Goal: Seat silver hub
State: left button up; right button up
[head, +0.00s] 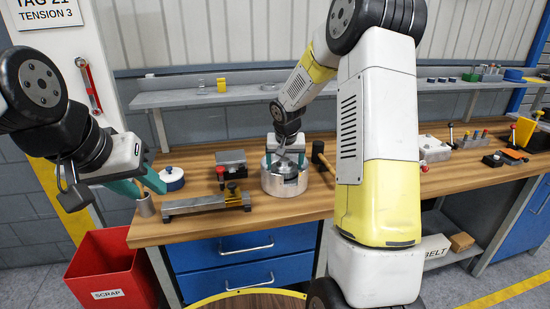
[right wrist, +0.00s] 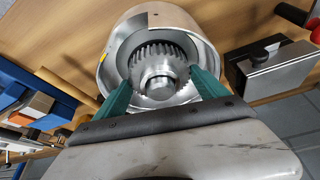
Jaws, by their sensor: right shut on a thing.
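The silver hub (right wrist: 158,72) is a toothed metal piece with a round raised boss. In the right wrist view it is between the two teal fingers of my right gripper (right wrist: 160,82), which is shut on it. The hub is inside the open mouth of a silver cylindrical housing (right wrist: 112,72). How deep it sits I cannot tell. In the head view the housing (head: 284,186) stands upright on the wooden bench, with my right gripper (head: 287,156) above it.
A metal rail fixture (head: 200,206), a dark block (head: 231,162) and a blue-and-white round container (head: 172,178) stand left of the housing. A mallet (head: 321,158) lies close on its right. A red scrap bin (head: 108,270) is below my left gripper.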

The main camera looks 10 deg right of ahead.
jog(key=shift+f, duration=0.15)
dwell(0.5)
jog(key=o, duration=1.9)
jog(key=shift+o, duration=0.4)
jog(key=shift+f, duration=0.1)
jog(key=shift+r, duration=3.55)
